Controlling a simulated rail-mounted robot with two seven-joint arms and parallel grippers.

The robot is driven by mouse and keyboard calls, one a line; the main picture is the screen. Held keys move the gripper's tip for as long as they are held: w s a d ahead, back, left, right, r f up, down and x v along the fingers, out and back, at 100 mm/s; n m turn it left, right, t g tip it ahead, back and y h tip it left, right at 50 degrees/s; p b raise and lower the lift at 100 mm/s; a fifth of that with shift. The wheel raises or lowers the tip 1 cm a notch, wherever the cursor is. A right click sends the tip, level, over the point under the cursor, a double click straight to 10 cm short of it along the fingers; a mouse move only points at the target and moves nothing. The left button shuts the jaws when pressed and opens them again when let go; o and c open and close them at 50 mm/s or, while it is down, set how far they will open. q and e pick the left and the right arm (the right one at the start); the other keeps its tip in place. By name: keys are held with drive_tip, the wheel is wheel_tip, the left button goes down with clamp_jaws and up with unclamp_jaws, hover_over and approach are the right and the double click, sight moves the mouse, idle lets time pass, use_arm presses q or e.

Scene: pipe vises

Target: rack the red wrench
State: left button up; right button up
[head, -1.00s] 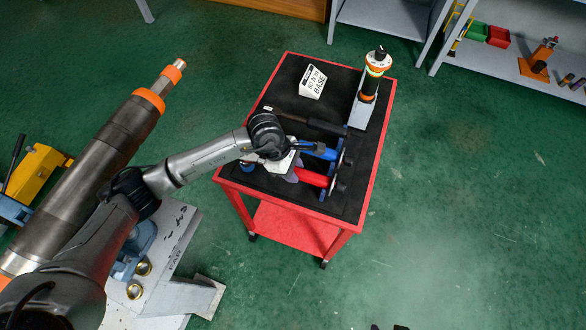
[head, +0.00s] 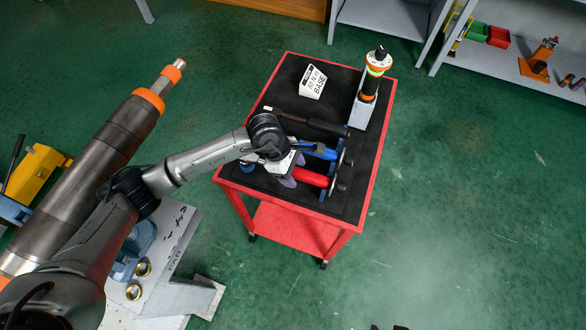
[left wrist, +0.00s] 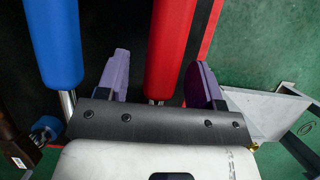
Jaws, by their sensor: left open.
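The red wrench (head: 313,178) lies on the cart's black top, its red handle reaching the blue rack (head: 323,195) at the cart's right side. It runs beside a blue-handled wrench (head: 318,149). My left gripper (head: 290,175) is over the left end of the red handle and hides the wrench's head. In the left wrist view the red handle (left wrist: 172,45) lies between the two spread purple fingers of my left gripper (left wrist: 160,65), with gaps on both sides. The blue handle (left wrist: 52,40) is outside the fingers, to the left. My right gripper is not in view.
A dark-handled tool (head: 315,126) lies behind the blue wrench. A white sign block (head: 312,82) and an upright tester with orange rings (head: 370,82) stand at the back of the red cart (head: 290,56). A large grey pipe (head: 100,160) in a vise is at left.

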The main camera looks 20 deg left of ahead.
use_arm(q)
drive_tip(key=p+v, duration=0.1)
drive_tip(key=v, duration=1.2)
drive_tip(key=shift+r, duration=0.4)
